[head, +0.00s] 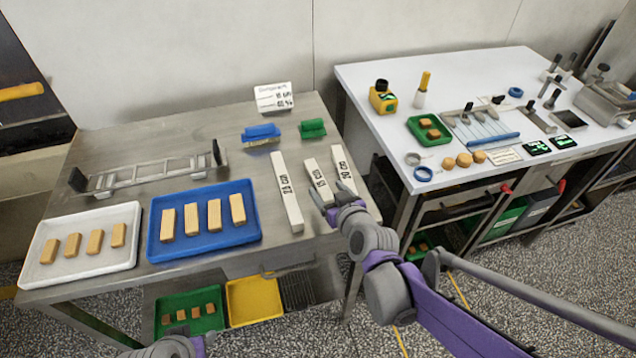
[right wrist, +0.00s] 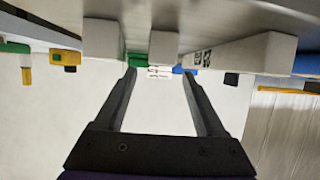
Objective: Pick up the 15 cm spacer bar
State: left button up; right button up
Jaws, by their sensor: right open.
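The 15 cm spacer bar (head: 317,178) is the middle of three white bars lying near the right end of the steel table. Its near end is partly hidden behind my right gripper (head: 325,196). My right gripper is open and empty at that near end. In the right wrist view, which looks upside down, the middle bar's end (right wrist: 163,48) sits ahead, between the lines of the two open fingers (right wrist: 160,74); I cannot tell if they touch it. Only a piece of my left arm shows at the bottom edge; its gripper is out of view.
A longer bar (head: 288,192) lies left of it and another bar (head: 344,170) close on its right. A blue tray (head: 205,250) and a white tray (head: 85,268) hold brown blocks. Blue and green brushes and a sign (head: 273,97) stand behind. A white table (head: 380,90) stands to the right.

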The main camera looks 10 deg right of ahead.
aim_at(319, 179)
jog(key=shift+r+x, duration=0.2)
jog(key=shift+x, duration=2.6)
grip_shut()
